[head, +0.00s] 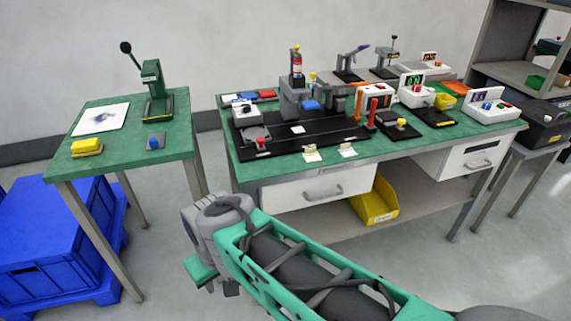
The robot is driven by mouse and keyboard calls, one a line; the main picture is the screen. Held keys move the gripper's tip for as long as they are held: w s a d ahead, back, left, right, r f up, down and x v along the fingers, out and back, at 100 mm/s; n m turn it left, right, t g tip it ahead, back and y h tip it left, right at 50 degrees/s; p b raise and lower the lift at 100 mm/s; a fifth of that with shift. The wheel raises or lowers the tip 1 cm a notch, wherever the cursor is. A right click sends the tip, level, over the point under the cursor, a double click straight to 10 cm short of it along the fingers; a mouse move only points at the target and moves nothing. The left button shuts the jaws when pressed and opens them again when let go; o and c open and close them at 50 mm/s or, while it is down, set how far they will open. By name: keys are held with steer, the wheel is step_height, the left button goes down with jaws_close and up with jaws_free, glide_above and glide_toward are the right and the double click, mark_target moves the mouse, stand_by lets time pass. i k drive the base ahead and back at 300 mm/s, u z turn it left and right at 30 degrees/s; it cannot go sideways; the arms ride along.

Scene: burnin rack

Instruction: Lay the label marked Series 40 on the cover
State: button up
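Two small pale labels lie near the front edge of the long green bench, a left label (311,154) and a right label (347,151). Each has a small yellowish part at its back. Their print is too small to read, so I cannot tell which is marked Series 40. I cannot make out for sure which thing is the cover. A small white square (298,129) lies on the long black plate behind the labels. My gripper (216,281) hangs low in front of the benches, apart from both labels. Its fingers are mostly hidden, and nothing shows held in it.
The long green bench (250,172) is crowded with presses, meters and fixtures. A smaller green table (121,148) at left bears a lever press (154,90) and a yellow block (87,146). A yellow bin (376,204) sits under the bench. Blue crates (55,235) stand at left.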

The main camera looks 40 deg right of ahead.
mark_target(390, 115)
steer(key=u, duration=2.85)
steer(key=k, duration=1.8)
steer(key=z, duration=0.3)
